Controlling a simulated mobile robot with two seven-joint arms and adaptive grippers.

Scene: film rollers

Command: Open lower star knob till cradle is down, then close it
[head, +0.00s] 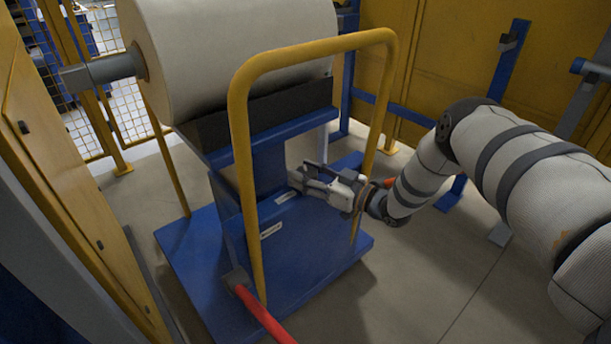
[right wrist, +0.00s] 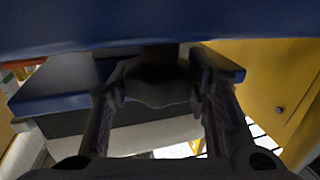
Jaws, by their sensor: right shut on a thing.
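My right gripper (head: 303,183) reaches in from the right, inside the yellow handle frame, to the blue column of the roller cart. In the right wrist view its two fingers (right wrist: 160,105) are closed around a dark star knob (right wrist: 160,83) under a blue surface. In the head view the gripper hides the knob. The cradle (head: 270,120) is a dark and blue support right below the large white film roll (head: 235,50). I cannot tell whether the roll rests on it. My left gripper is not in view.
The yellow handle frame (head: 238,130) stands close around my right wrist. A red lever (head: 265,318) sticks out at the front of the blue base (head: 190,262). A yellow cabinet (head: 60,170) stands at the left. Open floor (head: 440,270) lies at the right.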

